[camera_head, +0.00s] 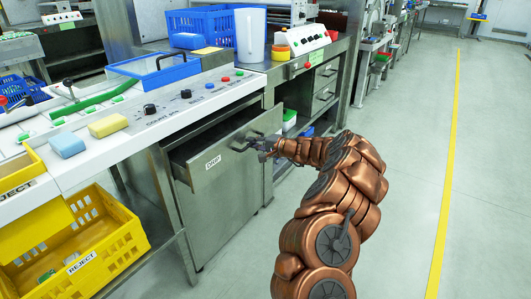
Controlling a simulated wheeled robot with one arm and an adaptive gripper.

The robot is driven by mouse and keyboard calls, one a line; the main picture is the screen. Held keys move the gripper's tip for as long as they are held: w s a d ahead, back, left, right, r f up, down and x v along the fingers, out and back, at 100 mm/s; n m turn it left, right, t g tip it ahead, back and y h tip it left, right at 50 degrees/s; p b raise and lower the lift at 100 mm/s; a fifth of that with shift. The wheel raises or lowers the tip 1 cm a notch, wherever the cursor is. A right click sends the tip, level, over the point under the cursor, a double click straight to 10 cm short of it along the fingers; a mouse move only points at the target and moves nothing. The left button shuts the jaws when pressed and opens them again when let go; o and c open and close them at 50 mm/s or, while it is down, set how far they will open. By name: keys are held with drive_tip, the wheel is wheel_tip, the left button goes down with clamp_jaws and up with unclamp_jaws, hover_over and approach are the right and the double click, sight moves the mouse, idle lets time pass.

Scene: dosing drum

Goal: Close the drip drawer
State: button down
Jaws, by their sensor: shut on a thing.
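The drip drawer (222,185) is a grey metal drawer with a tall front and a "DRIP" label. It stands partly open below the white control panel, with a dark gap showing behind its top edge. Its handle (241,146) is a dark bar near the top right of the front. My gripper (258,146) reaches in from the right and is shut on the handle. The copper-coloured arm covers the floor to the right of the drawer. The fingertips are small in view and partly merge with the handle.
A yellow reject crate (120,240) stands low on the left, beside the drawer. The control panel (190,100) with knobs and buttons overhangs above. Metal drawers (326,85) stand behind my arm. The floor on the right is clear, with a yellow line (448,170).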

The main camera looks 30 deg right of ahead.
drive_tip(key=x, duration=0.3)
drive_tip(key=r+b+x, duration=0.1)
drive_tip(key=x, duration=0.2)
drive_tip(key=r+b+x, duration=0.1)
drive_tip(key=x, duration=0.2)
drive_tip(key=shift+w+a+f, duration=0.15)
drive_tip(key=shift+w+a, duration=0.1)
drive_tip(key=shift+w, duration=0.2)
drive_tip(key=shift+r, duration=0.2)
drive_tip(key=c, duration=1.2)
unclamp_jaws()
drive_tip(key=shift+w+a+f, duration=0.1)
drive_tip(key=shift+v, duration=6.05)
drive_tip(key=shift+w, duration=0.1)
